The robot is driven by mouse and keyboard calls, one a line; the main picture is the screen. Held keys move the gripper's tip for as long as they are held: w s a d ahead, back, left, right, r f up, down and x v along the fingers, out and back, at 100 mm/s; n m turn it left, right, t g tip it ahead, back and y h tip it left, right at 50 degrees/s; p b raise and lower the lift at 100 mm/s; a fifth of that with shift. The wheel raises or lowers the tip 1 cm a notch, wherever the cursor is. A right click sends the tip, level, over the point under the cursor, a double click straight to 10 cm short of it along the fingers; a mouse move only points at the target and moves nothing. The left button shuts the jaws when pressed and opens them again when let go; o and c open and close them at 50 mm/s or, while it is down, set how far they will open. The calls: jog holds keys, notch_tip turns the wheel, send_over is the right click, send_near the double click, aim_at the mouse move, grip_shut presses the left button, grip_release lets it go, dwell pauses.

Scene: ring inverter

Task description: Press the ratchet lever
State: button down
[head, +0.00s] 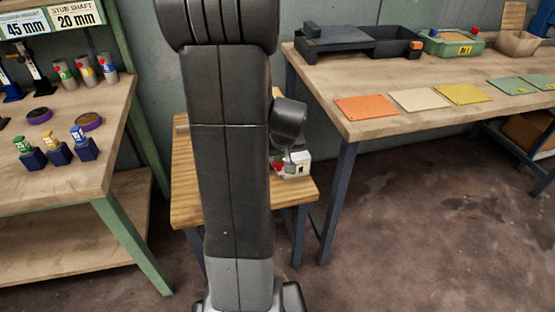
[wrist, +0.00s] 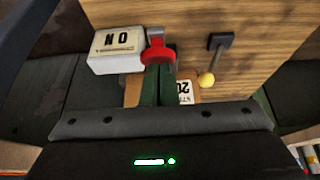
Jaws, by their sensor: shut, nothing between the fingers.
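In the wrist view, a short dark lever with a yellow ball end (wrist: 206,79) stands on the wooden bench, right of my gripper. A red round knob or pad (wrist: 158,57) on a grey metal part is right at my fingertips. I cannot tell which of the two is the ratchet lever. My gripper (wrist: 158,72) is shut and empty, its dark green fingers together. Whether they touch the red part is unclear. In the head view my gripper (head: 291,156) is low over the small bench, beside the red part (head: 277,167); my arm hides much there.
A white block with a lettered plate (wrist: 118,50) is left of the red part; it also shows in the head view (head: 296,166). A label reading 20 (wrist: 185,91) is partly hidden by my gripper. Larger tables stand left (head: 60,190) and right (head: 380,125) of the small bench (head: 185,210).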

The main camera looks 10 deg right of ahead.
jog(key=s+f+t+b, duration=0.3)
jog(key=f+b, duration=0.2)
jog(key=b, duration=1.1)
jog(key=shift+s+f, duration=0.25)
jog(key=shift+f, duration=0.15)
jog(key=shift+s+f+b, duration=0.2)
jog(key=shift+f+b, duration=0.1)
jog(key=shift+b, duration=0.05)
jog(key=r+p, duration=0.4)
jog(key=r, duration=0.1)
jog(key=shift+w+r, duration=0.2)
jog(key=s+p+v, duration=0.1)
jog(key=p+v, duration=0.1)
jog(key=v, duration=0.7)
jog(key=shift+s, duration=0.15)
jog(key=shift+d, duration=0.15)
dwell(0.4)
